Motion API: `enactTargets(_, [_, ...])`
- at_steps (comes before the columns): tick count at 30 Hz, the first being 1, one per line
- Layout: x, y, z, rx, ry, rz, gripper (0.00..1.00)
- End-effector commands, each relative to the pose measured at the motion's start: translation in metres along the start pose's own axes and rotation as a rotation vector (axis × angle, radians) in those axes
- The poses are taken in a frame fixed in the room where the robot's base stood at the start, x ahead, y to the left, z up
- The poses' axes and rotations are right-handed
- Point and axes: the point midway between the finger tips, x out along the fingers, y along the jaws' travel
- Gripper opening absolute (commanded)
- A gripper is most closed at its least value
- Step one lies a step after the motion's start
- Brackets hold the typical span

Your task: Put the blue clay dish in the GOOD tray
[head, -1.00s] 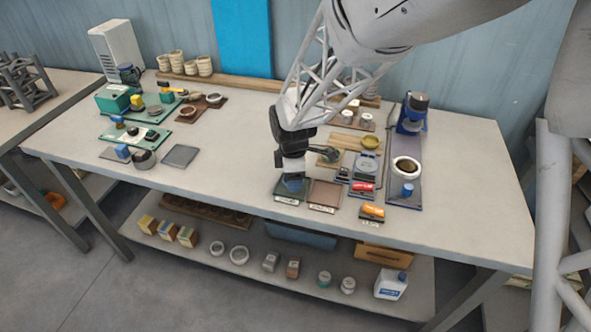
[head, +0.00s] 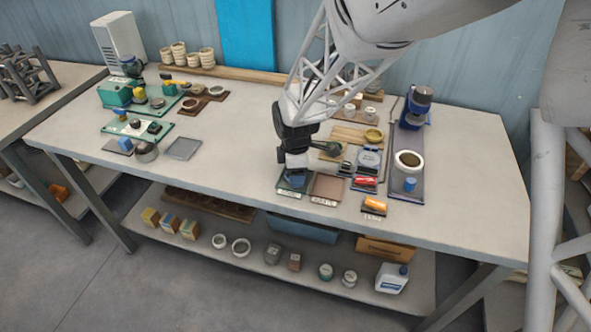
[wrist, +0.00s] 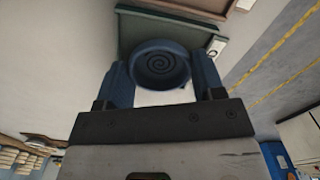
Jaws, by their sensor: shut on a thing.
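The blue clay dish (wrist: 162,66) is round with a spiral inside. My gripper (wrist: 162,82) is shut on it, one blue-grey finger at each side. In the head view, my gripper (head: 296,172) points down over the dark green tray (head: 283,188) at the table's front, and the dish is mostly hidden by the fingers. The green tray also shows behind the dish in the wrist view (wrist: 134,32). I cannot tell whether the dish touches the tray. The tray's front label is too small to read.
A brown tray (head: 327,189) lies just right of the green one. Further right are a scale (head: 369,160), red (head: 365,180) and orange (head: 375,204) items, and a dark mat with a white ring-shaped bowl (head: 408,161).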

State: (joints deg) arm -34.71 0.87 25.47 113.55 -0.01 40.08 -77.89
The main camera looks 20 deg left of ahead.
Motion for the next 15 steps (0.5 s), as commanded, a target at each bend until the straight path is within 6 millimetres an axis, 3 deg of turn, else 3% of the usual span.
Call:
enactTargets(5, [0.0026,0.0001,0.0000,0.000,0.000,0.000,0.39])
enactTargets(6, [0.0025,0.0001,0.0000,0.000,0.000,0.000,0.67])
enactTargets(11, [0.0025,0.0000,0.0000,0.000,0.000,0.000,0.91])
enactTargets(15, [0.0025,0.0000,0.0000,0.000,0.000,0.000,0.92])
